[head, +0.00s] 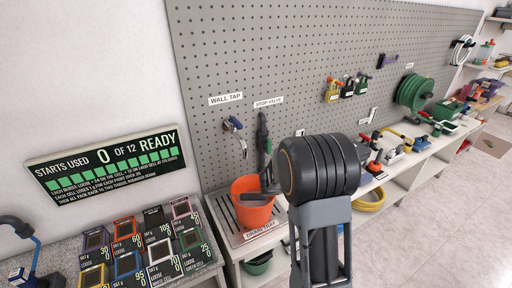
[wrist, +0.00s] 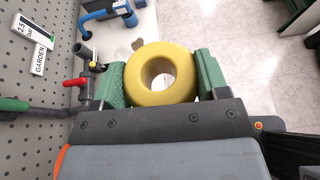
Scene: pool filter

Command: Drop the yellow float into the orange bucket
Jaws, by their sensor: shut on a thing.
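In the wrist view, a yellow ring-shaped float (wrist: 160,97) sits between the two green fingers of my gripper (wrist: 159,68), which is shut on it. One finger touches each side of the ring, and its hole shows in the middle. In the head view my dark arm hides the gripper and the float. The orange bucket (head: 250,216) stands upright on a drain tray (head: 238,237) below the wall tap (head: 234,126), to the left of my arm. A grey-dark piece crosses the bucket's mouth; I cannot tell what it is. The bucket's inside is mostly hidden.
A pegboard (head: 300,60) runs behind the bench. Several coloured boxes (head: 128,264) stand at the lower left. In the wrist view, a red-handled valve (wrist: 76,82) is beside the left finger.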

